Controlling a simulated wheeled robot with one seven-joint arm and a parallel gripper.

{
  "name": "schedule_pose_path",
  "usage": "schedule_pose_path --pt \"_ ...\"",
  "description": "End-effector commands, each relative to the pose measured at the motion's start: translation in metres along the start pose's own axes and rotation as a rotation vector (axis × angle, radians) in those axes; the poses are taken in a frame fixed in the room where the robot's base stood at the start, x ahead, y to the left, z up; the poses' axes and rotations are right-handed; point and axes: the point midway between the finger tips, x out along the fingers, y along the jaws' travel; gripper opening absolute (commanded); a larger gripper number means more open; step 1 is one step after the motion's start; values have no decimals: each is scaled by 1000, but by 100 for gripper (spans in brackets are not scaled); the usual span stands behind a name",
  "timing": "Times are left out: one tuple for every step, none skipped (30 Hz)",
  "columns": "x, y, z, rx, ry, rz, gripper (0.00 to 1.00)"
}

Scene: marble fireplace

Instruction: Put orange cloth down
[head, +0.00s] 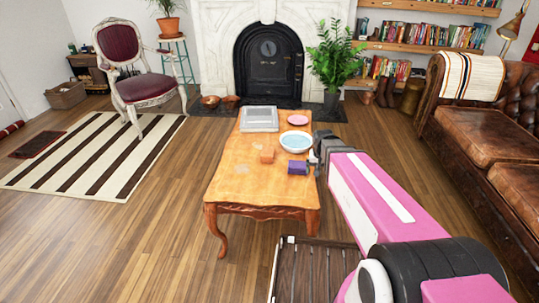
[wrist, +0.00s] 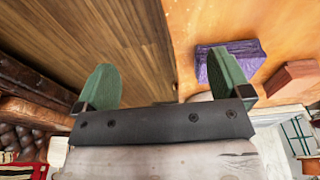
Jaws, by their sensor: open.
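The orange cloth (head: 267,155) is a small folded block lying on the wooden table (head: 228,190), left of the purple cloth (head: 298,167). In the wrist view the orange cloth (wrist: 292,86) is at the right, beyond the purple cloth (wrist: 240,60), apart from my fingers. My gripper (head: 316,157) is at the table's right edge, beside the purple cloth. In the wrist view my gripper (wrist: 165,75) has its two green fingers wide apart with nothing between them. One finger overlaps the purple cloth in the picture; I cannot tell if they touch.
A white and blue bowl (head: 296,141), a pink plate (head: 298,120) and a clear grey tray (head: 260,118) stand on the table's far part. The table's near left part is bare. A brown leather sofa (head: 485,135) is at the right. Open wooden floor lies left of the table.

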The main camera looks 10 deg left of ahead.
Motion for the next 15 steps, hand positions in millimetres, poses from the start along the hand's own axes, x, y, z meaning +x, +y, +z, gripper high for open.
schedule_pose_path --pt "1 -13 -13 -5 13 0 96" --pt "1 -21 -19 -7 22 0 96" --pt "1 -32 -28 -7 35 0 96" --pt "1 -41 -34 -10 44 0 96" --pt "0 -51 -41 -12 55 0 96" --pt "0 -67 -52 -14 71 -2 96" --pt "-1 -80 -60 -16 84 -4 96" --pt "-1 -94 -67 -17 97 -6 96" --pt "-3 -111 -77 -19 114 -8 96" --pt "-4 -125 -84 -22 128 -11 96" --pt "-6 -139 -91 -22 142 -14 96" --pt "-8 -157 -99 -24 157 -19 96" --pt "-9 -169 -104 -24 169 -22 96" --pt "-11 -181 -109 -26 180 -26 96" --pt "-13 -196 -114 -26 193 -30 96"
